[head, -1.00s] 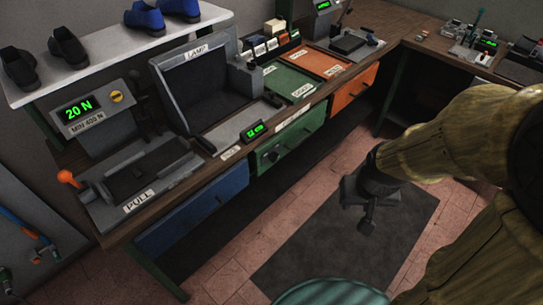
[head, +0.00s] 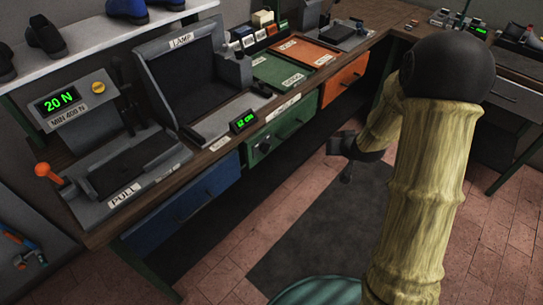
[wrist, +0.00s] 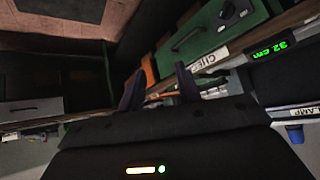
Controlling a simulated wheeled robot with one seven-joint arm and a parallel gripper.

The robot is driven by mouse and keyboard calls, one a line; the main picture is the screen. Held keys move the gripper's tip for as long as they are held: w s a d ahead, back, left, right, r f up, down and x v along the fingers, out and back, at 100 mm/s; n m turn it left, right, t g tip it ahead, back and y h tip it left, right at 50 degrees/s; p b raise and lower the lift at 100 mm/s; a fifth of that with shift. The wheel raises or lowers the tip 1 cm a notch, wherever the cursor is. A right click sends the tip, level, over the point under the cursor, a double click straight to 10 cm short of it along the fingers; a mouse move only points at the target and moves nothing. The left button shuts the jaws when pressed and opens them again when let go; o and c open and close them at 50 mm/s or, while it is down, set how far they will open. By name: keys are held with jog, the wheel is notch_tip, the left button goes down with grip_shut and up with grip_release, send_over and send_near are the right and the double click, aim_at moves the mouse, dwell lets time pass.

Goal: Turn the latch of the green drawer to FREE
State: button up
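The green drawer (head: 298,122) sits shut under the bench edge, between a blue and an orange drawer. Its latch (head: 264,146) is a dark round knob at the left of its front; I cannot read its setting. The drawer's green front (wrist: 208,32) fills the top of the wrist view, turned over, with the latch knob (wrist: 228,11) near the upper edge and the dark handle beside it. My gripper (head: 345,152) is to the right of the drawer front, apart from it and the latch. In the wrist view its two dark fingers (wrist: 157,84) are spread with nothing between them.
The blue drawer (head: 182,206) and the orange drawer (head: 345,82) flank the green one. Open floor with a dark mat (head: 320,225) lies before the drawers.

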jog(key=w+a+f+t+y+b, duration=0.1)
jog(key=w+a+f+y+b, duration=0.15)
jog(key=f, duration=0.25)
jog(key=w+a+f+t+y+b, duration=0.1)
jog(key=w+f+y, duration=0.25)
jog(key=f, duration=0.25)
jog(key=s+a+f+y+b, duration=0.1)
jog(key=a+f+y+b, duration=0.2)
jog(key=f+y, duration=0.3)
notch_tip(320, 180, down, 3)
jog(key=shift+s+a+r+t, duration=0.15)
jog(key=shift+s+a+t, duration=0.15)
jog(key=shift+s, duration=0.05)
jog(key=p, duration=0.1)
send_near(266, 148)
jog(key=x, duration=0.8)
jog(key=shift+d+f, duration=0.3)
grip_shut()
